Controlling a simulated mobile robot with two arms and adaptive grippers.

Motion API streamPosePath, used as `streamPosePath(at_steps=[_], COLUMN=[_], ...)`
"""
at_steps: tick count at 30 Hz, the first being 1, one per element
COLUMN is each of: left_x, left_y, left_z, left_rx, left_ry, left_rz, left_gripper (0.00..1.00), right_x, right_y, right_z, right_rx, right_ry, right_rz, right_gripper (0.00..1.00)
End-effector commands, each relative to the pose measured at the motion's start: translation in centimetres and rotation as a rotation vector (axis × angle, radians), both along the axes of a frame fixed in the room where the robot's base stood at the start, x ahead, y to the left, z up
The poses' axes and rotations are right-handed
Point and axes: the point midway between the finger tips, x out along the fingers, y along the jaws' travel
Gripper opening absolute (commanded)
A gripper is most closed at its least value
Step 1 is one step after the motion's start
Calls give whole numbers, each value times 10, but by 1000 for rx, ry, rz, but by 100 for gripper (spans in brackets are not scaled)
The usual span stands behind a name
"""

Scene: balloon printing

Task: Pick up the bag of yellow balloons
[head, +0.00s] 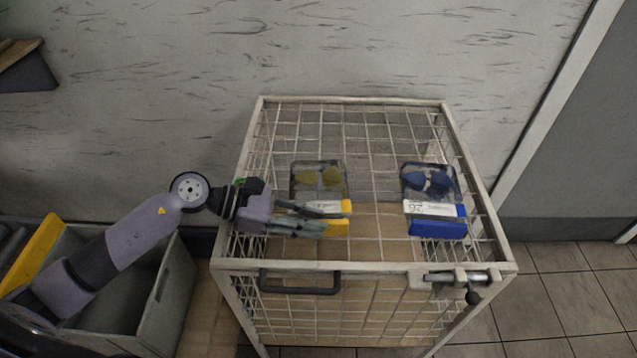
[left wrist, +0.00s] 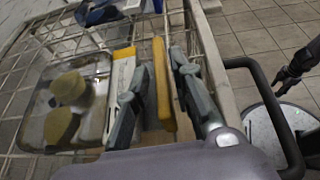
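The bag of yellow balloons (head: 320,177) lies on the wire cage top, left of centre. It is clear, with yellow balloons, a white label and a yellow lower edge (head: 337,228). My left gripper (head: 305,219) reaches over its lower part from the left. In the left wrist view, the bag (left wrist: 68,104) is at left, and the yellow strip (left wrist: 163,85) stands between the two fingers of my left gripper (left wrist: 160,95). The fingers are apart, with narrow gaps beside the strip; contact is hard to judge.
A bag of blue balloons (head: 428,180) lies to the right on the same wire cage (head: 376,122). The cage has a dark handle (head: 299,290) and a latch (head: 455,277) in front. A grey bin (head: 170,300) stands at lower left, and a wall is behind.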

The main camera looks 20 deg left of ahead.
Motion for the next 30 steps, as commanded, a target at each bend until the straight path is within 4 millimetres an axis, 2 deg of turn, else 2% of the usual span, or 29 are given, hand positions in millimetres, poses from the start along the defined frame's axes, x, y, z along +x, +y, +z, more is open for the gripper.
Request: streamPosePath(at_steps=[1, 6, 15, 24, 30], left_x=[2, 8, 9, 9, 9], left_y=[-9, -25, -28, -28, -28], left_z=[4, -7, -11, -11, -11], left_rx=[-6, -3, 0, 0, 0], left_ry=[1, 0, -1, 0, 0], left_rz=[-1, 0, 1, 1, 1], left_gripper=[22, 22, 21, 1, 0], right_x=[0, 1, 1, 1, 1], right_y=[0, 0, 0, 0, 1], right_z=[11, 16, 16, 16, 16], right_rx=[0, 0, 0, 0, 1], right_ry=[0, -1, -1, -2, -2], right_rz=[0, 0, 0, 0, 0], right_gripper=[40, 40, 40, 40, 40])
